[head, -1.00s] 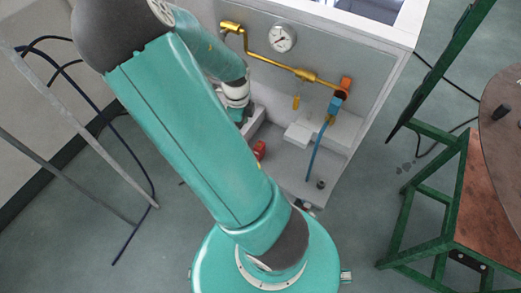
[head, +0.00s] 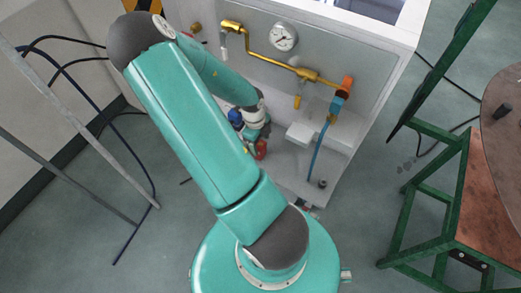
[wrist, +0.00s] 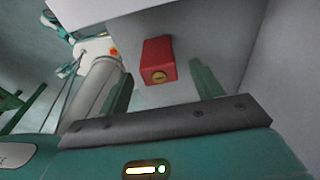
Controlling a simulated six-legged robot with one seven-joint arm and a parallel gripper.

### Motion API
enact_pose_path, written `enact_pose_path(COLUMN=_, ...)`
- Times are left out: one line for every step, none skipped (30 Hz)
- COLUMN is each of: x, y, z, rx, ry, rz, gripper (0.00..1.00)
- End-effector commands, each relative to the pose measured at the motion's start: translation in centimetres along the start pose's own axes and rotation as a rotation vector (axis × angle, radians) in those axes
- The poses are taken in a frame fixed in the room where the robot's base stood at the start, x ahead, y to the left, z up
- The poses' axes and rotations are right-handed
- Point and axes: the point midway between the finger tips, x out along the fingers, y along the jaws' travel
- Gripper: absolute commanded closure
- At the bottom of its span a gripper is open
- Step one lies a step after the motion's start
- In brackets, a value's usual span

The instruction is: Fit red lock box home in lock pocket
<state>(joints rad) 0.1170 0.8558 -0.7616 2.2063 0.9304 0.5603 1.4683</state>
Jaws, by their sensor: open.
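The red lock box (wrist: 158,58), with a round brass keyhole on its near face, shows ahead of my gripper in the wrist view. My gripper (wrist: 162,88) is open, with one green finger on each side below the box, and it holds nothing. In the head view the red lock box (head: 260,149) is a small red patch low on the cabinet's shelf, right beside the end of my arm. My gripper is mostly hidden there by the arm. I cannot make out the lock pocket for certain in either view.
The white cabinet (head: 386,69) carries a brass pipe (head: 268,57), a round gauge (head: 284,37) and a blue hose (head: 318,150). A pale block (head: 301,134) juts out right of the red box. A green frame (head: 418,205) stands at right, metal legs (head: 92,140) at left.

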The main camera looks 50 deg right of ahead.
Motion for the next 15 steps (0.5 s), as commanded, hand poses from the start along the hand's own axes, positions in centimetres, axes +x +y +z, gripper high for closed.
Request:
enact_pose_path(x=0.9, y=0.1, z=-0.1, rx=0.002, ry=0.003, rz=0.003, gripper=0.35)
enact_pose_path(x=1.4, y=0.1, z=-0.1, rx=0.003, ry=0.003, rz=0.003, gripper=0.35)
enact_pose_path(x=2.1, y=0.2, z=-0.1, rx=0.001, ry=0.003, rz=0.003, gripper=0.35)
enact_pose_path(x=2.5, y=0.1, z=-0.1, rx=0.003, ry=0.002, rz=0.002, gripper=0.35)
enact_pose_path(x=2.9, y=0.1, z=-0.1, rx=0.002, ry=0.002, rz=0.003, gripper=0.35)
enact_pose_path(x=3.3, y=0.1, z=-0.1, rx=0.000, ry=0.002, rz=0.002, gripper=0.35)
enact_pose_path(x=3.5, y=0.1, z=-0.1, rx=0.001, ry=0.001, rz=0.001, gripper=0.35)
enact_pose_path(x=3.7, y=0.1, z=-0.1, rx=0.002, ry=0.001, rz=0.001, gripper=0.35)
enact_pose_path(x=3.8, y=0.1, z=0.0, rx=0.001, ry=0.000, rz=0.000, gripper=0.35)
enact_pose_path(x=3.9, y=0.1, z=0.0, rx=0.001, ry=0.000, rz=0.000, gripper=0.35)
enact_pose_path(x=3.9, y=0.1, z=0.0, rx=0.000, ry=-0.001, rz=0.000, gripper=0.35)
enact_pose_path(x=3.9, y=0.1, z=0.0, rx=0.000, ry=-0.001, rz=0.000, gripper=0.35)
enact_pose_path(x=3.8, y=0.1, z=0.0, rx=0.000, ry=-0.001, rz=0.000, gripper=0.35)
enact_pose_path(x=3.8, y=0.1, z=0.0, rx=0.000, ry=-0.001, rz=0.000, gripper=0.35)
enact_pose_path(x=3.8, y=0.1, z=0.0, rx=0.000, ry=-0.001, rz=0.000, gripper=0.35)
